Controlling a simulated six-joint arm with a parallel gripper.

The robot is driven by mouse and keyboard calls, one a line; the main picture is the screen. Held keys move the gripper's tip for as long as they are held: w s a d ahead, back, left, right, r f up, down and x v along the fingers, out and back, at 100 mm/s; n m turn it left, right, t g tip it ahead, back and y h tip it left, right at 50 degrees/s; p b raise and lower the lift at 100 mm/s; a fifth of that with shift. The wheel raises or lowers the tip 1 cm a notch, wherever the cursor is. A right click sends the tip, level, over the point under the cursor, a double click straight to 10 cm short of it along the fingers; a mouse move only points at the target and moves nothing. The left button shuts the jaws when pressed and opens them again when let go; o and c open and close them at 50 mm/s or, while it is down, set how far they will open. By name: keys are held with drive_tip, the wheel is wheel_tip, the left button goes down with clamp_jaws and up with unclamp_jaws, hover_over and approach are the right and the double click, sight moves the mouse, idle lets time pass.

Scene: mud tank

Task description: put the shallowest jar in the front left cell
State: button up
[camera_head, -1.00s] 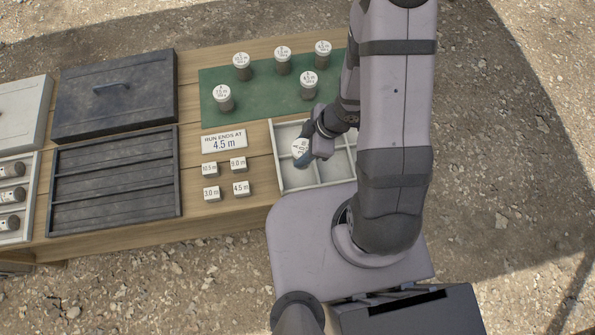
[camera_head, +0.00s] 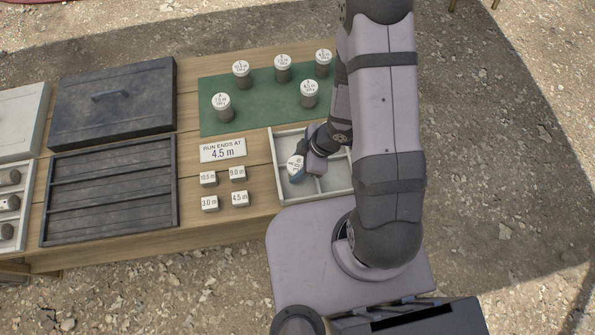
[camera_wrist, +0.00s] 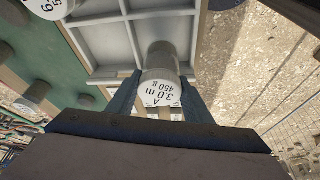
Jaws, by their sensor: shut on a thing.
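My gripper (camera_wrist: 160,100) is shut on a jar with a white lid reading "A 3.0 m 450 g" (camera_wrist: 164,88). In the head view the jar (camera_head: 295,164) shows at the left part of the pale divided tray (camera_head: 276,160), with my gripper (camera_head: 304,166) around it. The jar leans a little there. The tray's walls and cells also show beyond the jar in the wrist view (camera_wrist: 103,18). I cannot tell whether the jar's base is above the tray or inside a cell. My arm hides the tray's right side.
Several lidded jars (camera_head: 222,106) stand on a green mat (camera_head: 262,115) behind the tray. Small labelled white blocks (camera_head: 240,198) sit left of the tray. A dark slatted tray (camera_head: 110,187) and a lid (camera_head: 112,103) lie further left.

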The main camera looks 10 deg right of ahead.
drive_tip(key=shift+f+b, duration=0.35)
drive_tip(key=shift+f, duration=1.7)
drive_tip(key=shift+f, duration=0.2)
drive_tip(key=o, duration=1.4)
drive_tip(key=shift+r, duration=0.15)
